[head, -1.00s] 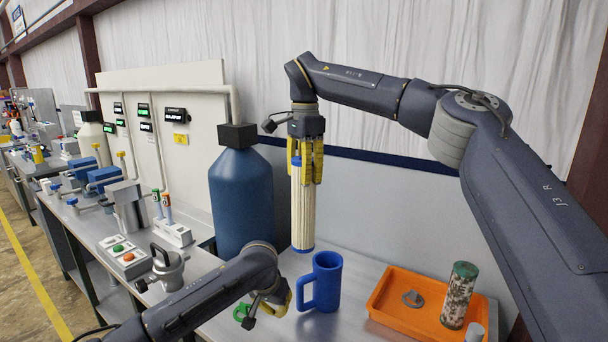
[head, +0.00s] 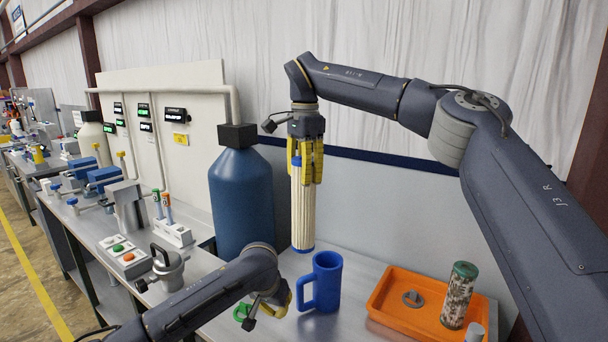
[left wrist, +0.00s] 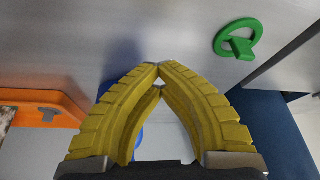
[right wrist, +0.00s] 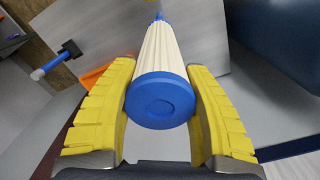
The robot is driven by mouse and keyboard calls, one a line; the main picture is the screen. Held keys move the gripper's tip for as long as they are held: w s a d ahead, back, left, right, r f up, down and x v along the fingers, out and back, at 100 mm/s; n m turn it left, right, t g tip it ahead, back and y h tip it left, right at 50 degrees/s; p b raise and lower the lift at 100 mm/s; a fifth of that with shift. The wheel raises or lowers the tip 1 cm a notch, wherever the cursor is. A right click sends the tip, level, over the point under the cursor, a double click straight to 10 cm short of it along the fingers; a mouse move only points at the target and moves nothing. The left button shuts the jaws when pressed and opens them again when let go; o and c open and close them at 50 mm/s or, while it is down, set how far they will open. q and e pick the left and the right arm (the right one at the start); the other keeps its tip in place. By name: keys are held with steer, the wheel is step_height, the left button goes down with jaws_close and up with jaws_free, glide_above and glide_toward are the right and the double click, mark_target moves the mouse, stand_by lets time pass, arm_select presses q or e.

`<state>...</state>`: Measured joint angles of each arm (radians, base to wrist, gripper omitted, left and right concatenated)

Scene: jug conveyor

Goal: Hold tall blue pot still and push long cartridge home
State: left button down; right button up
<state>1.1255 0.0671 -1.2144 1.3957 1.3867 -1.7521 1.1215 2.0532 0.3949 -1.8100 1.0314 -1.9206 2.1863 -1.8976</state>
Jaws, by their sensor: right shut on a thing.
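The tall blue pot (head: 327,282), a mug-like housing with a side handle, stands upright on the bench. The long cartridge (head: 302,205) is white and pleated with blue end caps. My right gripper (head: 305,180) is shut on its upper end and holds it upright, its lower cap just left of the pot's rim in the head view. In the right wrist view the cartridge (right wrist: 163,65) lies between the fingers. My left gripper (head: 280,303) is low, left of the pot's handle. Its fingertips meet in the left wrist view (left wrist: 158,72), with parts of the pot visible behind them.
An orange tray (head: 390,318) with a grey part and a dirty, green-capped cartridge (head: 459,295) stands right of the pot. A green ring-shaped part (head: 242,313) lies by my left gripper. A large blue tank (head: 240,200) stands behind, left of the held cartridge.

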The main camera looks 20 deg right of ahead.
arm_select(q)
steer(key=shift+f, duration=0.25)
stand_by(0.3)
steer(key=c, duration=2.1)
jaws_free()
steer(key=shift+c, duration=0.2)
steer(key=o, duration=0.4)
steer(key=v, duration=1.2)
steer(key=shift+s, duration=0.1)
